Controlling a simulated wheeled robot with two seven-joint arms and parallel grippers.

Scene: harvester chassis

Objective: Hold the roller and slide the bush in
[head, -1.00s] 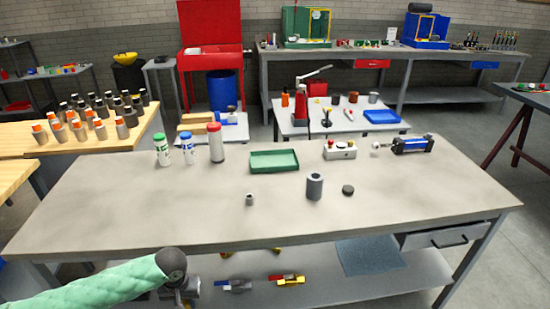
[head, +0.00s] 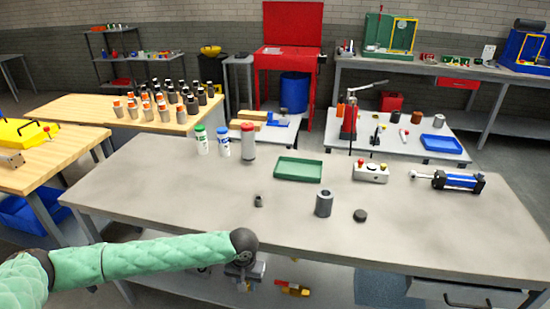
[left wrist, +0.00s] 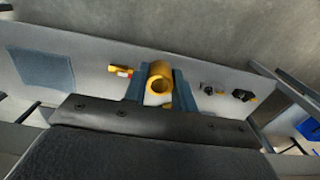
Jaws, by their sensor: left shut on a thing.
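My left gripper (left wrist: 158,92) is shut on a brass-yellow hollow bush (left wrist: 158,68), which sits between its two blue-grey fingers in the left wrist view. In the head view my left gripper (head: 245,272) hangs low at the table's front edge, and the bush cannot be made out there. A dark grey hollow cylinder, apparently the roller (head: 324,204), stands upright on the grey table, to the right of and beyond my left gripper. Nothing touches it. My right gripper is not in view.
On the table (head: 180,200) are a small grey ring piece (head: 258,201), a black disc (head: 360,215), a green tray (head: 298,169), a button box (head: 370,172), a blue cylinder unit (head: 458,182) and several bottles (head: 223,142). The table's front left is clear. A shelf lies below.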

